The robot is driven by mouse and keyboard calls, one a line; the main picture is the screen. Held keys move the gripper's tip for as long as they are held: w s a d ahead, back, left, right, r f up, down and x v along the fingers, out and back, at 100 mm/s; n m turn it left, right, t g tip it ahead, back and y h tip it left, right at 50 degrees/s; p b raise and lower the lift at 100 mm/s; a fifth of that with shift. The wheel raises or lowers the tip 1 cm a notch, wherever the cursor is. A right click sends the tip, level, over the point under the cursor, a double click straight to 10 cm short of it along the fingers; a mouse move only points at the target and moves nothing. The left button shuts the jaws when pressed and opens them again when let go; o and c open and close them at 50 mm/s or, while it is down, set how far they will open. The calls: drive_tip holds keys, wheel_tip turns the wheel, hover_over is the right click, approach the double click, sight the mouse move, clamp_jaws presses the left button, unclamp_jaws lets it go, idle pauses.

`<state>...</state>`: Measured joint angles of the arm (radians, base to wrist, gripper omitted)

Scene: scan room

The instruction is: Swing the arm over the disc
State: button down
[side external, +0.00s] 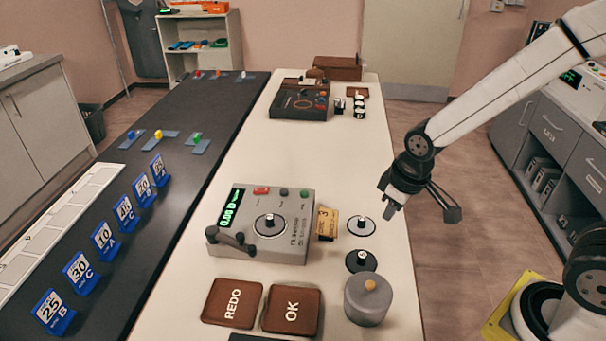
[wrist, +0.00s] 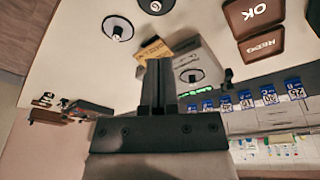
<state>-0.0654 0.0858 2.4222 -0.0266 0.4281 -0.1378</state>
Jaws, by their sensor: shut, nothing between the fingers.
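A grey metering box (side external: 260,222) with a green "0.00 D" display stands on the cream bench top. A dark-rimmed disc (side external: 270,225) with a small knob sits on its top. The box's dark swing arm (side external: 232,241) lies along the front left edge, beside the disc and not over it. My gripper (side external: 391,205) is shut and empty, in the air to the right of the box. In the wrist view, my gripper (wrist: 156,85) overlaps part of the box; the disc (wrist: 190,76) and the dark arm (wrist: 228,79) show to its right.
A pale-rimmed disc (side external: 361,226) and a black disc (side external: 361,262) lie right of the box, near a yellow tag (side external: 327,223). A grey lidded pot (side external: 368,300) and brown REDO (side external: 232,302) and OK (side external: 292,309) pads stand in front. Blue number cards line the left.

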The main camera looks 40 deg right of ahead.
sight(228, 237)
drive_tip(key=w+a+r+n+g, duration=0.1)
drive_tip(key=w+a+n, duration=1.1)
drive_tip(key=w+a, duration=0.15)
drive_tip(key=w+a+n+h, duration=0.2)
drive_tip(key=a+n, duration=0.8)
drive_tip(key=a, duration=0.6)
drive_tip(key=shift+w+a+f, duration=0.2)
drive_tip(key=shift+w+f, duration=0.15)
drive_tip(key=shift+w, duration=0.05)
drive_tip(key=shift+f, duration=0.15)
drive_tip(key=w+d+f, duration=0.3)
drive_tip(key=d+f, duration=0.2)
drive_tip(key=f, duration=0.4)
drive_tip(key=shift+w+d+f, duration=0.2)
drive_tip(key=shift+w+f, duration=0.1)
